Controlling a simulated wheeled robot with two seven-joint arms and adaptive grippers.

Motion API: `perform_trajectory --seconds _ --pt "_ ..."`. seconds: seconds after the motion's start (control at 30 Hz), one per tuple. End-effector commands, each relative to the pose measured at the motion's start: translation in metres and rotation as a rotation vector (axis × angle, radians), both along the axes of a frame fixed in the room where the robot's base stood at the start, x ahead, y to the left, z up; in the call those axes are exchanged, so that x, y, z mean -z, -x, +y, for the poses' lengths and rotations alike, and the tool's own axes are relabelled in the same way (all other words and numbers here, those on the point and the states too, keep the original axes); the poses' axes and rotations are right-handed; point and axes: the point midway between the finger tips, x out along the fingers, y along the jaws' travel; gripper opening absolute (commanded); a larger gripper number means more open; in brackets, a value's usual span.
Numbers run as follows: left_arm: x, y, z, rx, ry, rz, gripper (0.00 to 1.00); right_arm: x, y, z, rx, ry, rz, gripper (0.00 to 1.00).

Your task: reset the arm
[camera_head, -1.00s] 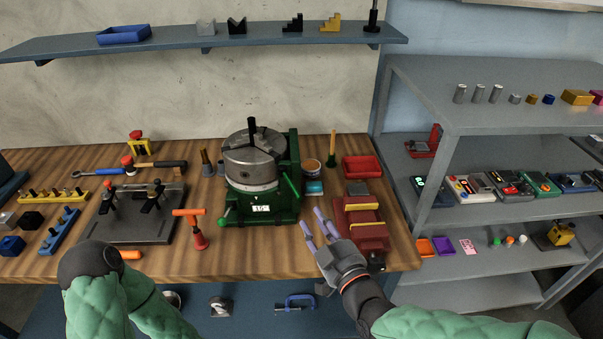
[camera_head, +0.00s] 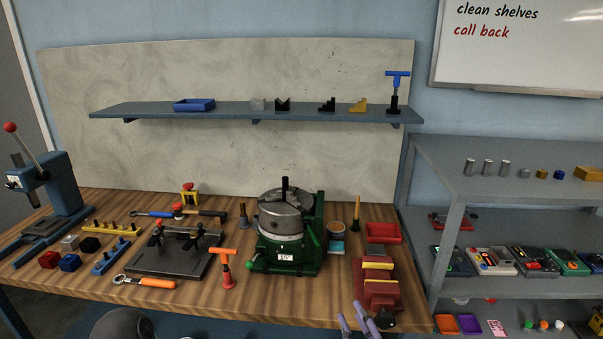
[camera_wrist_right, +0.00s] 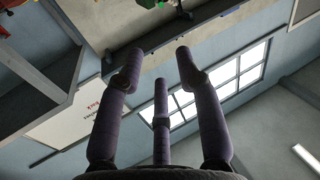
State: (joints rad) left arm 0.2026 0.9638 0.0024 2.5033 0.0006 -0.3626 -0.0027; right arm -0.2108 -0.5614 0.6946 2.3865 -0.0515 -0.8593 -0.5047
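My right gripper (camera_head: 360,326) shows at the bottom edge of the head view, in front of the red vise (camera_head: 377,286). Only its purple finger ends are in the picture there. In the right wrist view its three purple fingers (camera_wrist_right: 158,85) are spread apart with nothing between them. Of my left arm only a dark rounded part shows at the bottom left of the head view; the left gripper is out of the picture.
The wooden bench (camera_head: 205,300) carries a green rotary chuck (camera_head: 288,235), a fixture plate (camera_head: 170,262), an orange T-handle tool (camera_head: 226,268) and a blue press (camera_head: 55,195). A wall shelf (camera_head: 235,113) hangs behind. A grey rack (camera_head: 480,187) stands at right.

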Motion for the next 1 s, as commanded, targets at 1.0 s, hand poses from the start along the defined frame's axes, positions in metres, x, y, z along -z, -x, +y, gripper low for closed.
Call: perform_trajectory --seconds 1.0 --pt "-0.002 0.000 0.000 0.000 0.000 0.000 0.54 0.202 -0.015 -0.004 0.034 -0.110 0.650 0.35"
